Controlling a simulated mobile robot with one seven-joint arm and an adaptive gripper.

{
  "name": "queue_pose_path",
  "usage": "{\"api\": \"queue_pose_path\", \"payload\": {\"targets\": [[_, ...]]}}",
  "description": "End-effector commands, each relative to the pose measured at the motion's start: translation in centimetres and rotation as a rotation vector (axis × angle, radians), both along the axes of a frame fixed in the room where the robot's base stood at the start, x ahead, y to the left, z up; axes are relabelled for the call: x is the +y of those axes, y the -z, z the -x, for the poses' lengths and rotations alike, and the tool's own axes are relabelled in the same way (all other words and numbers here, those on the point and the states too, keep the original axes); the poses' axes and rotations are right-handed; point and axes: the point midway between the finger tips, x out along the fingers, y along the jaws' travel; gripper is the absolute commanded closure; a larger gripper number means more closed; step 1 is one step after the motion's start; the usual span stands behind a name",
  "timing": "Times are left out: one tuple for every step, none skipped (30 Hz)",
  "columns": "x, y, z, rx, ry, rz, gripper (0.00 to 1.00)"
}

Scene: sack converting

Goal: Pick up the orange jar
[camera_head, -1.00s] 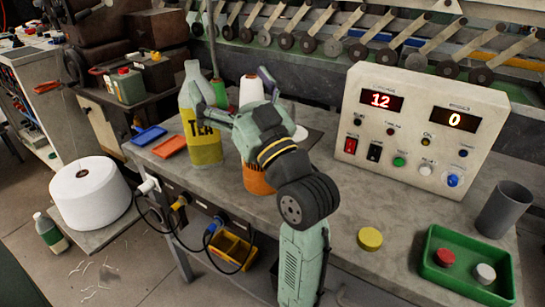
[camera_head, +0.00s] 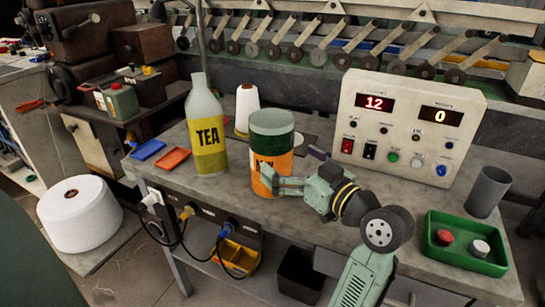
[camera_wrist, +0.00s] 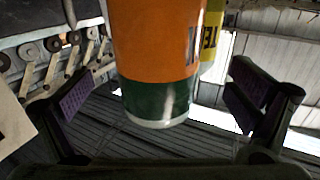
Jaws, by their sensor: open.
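The orange jar (camera_head: 269,170) stands upright on the grey workbench, with an orange body, dark lettering and a green band and top. My gripper (camera_head: 288,168) is at its right front side, with one finger across the front of the jar and the other to its right, partly hidden. In the wrist view the jar (camera_wrist: 155,45) appears upside down between the two open fingers, with a visible gap on each side. My gripper is open and holds nothing.
A yellow-labelled tea bottle (camera_head: 207,130) stands close left of the jar. A white cone of thread (camera_head: 247,105) is behind it.

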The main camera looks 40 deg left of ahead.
Motion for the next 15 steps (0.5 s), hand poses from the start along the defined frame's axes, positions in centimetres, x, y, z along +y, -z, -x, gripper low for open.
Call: {"api": "queue_pose_path", "payload": {"targets": [[0.7,-0.1,0.0,0.0,-0.003,0.0,0.0],[0.9,-0.1,-0.1,-0.001,-0.003,0.0,0.0],[1.2,-0.1,-0.2,-0.001,-0.001,0.0,0.0],[1.3,-0.1,-0.3,-0.001,0.0,0.0,0.0],[1.5,-0.1,-0.3,-0.001,0.0,0.0,0.0],[1.8,-0.1,-0.4,0.0,-0.001,0.0,0.0],[2.1,-0.1,-0.4,0.0,-0.002,0.0,0.0],[2.5,-0.1,-0.5,0.001,-0.003,0.0,0.0],[3.1,-0.1,-0.7,0.001,-0.002,0.001,0.0],[3.6,-0.1,-0.9,0.001,-0.003,0.001,0.0],[4.0,-0.1,-1.0,0.002,-0.004,0.001,0.0],[4.6,0.0,-1.2,0.002,-0.003,0.001,0.0],[5.0,0.0,-1.4,0.001,-0.002,0.0,0.0],[5.4,0.1,-1.4,0.0,-0.002,0.0,0.0],[5.8,0.1,-1.5,0.0,-0.002,-0.001,0.0]]}}
